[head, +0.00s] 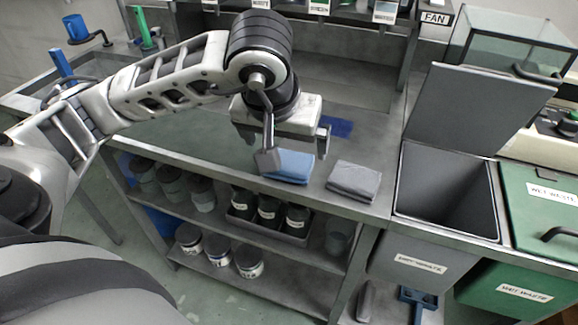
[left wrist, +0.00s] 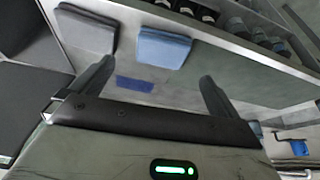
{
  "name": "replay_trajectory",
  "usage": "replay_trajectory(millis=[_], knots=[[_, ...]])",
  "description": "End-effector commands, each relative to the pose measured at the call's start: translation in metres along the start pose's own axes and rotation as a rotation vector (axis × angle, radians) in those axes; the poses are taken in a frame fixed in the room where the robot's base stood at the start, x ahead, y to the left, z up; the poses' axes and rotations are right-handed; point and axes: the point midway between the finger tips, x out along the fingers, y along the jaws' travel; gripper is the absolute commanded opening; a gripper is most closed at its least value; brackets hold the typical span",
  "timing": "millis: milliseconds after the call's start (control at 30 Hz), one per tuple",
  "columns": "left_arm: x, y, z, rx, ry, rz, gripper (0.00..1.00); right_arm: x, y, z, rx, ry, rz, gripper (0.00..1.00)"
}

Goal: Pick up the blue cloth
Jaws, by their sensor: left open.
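The blue cloth (head: 291,167) lies folded on the grey counter near its front edge. It also shows in the left wrist view (left wrist: 163,48), beyond the fingers and apart from them. My left gripper (head: 296,150) is open and empty, above the counter at the cloth. In the head view one finger overlaps the cloth's left end; whether it touches is not clear. In the left wrist view the two fingers (left wrist: 152,82) are spread wide with nothing between them. My right gripper is not in view.
A folded grey cloth (head: 354,181) lies right of the blue one. A flat dark blue patch (head: 338,127) lies behind. An open grey waste bin (head: 447,222) with raised lid (head: 478,108) and a green bin (head: 543,205) stand right. Jars and cans fill the shelves below.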

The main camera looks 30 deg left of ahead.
Motion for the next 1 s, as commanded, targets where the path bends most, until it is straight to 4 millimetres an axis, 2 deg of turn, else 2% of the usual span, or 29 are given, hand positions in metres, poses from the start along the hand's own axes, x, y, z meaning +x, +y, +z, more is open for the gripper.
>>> replay_trajectory(millis=[100,367,600,900,933,1000], knots=[[0.018,0.0,0.001,-0.001,-0.005,0.0,1.0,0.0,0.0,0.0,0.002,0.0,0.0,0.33],[0.038,-0.002,-0.001,-0.002,-0.006,-0.001,1.0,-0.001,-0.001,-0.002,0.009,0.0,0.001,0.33],[0.072,-0.005,-0.004,-0.002,-0.005,0.002,1.0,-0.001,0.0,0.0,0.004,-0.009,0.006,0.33],[0.079,-0.005,-0.005,0.0,-0.002,0.003,1.0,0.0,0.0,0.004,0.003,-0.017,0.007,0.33],[0.079,-0.005,-0.005,0.0,-0.002,0.003,0.97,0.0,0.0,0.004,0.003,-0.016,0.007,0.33],[0.078,-0.005,-0.005,0.0,-0.002,0.003,0.78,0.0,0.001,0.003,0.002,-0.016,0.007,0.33]])
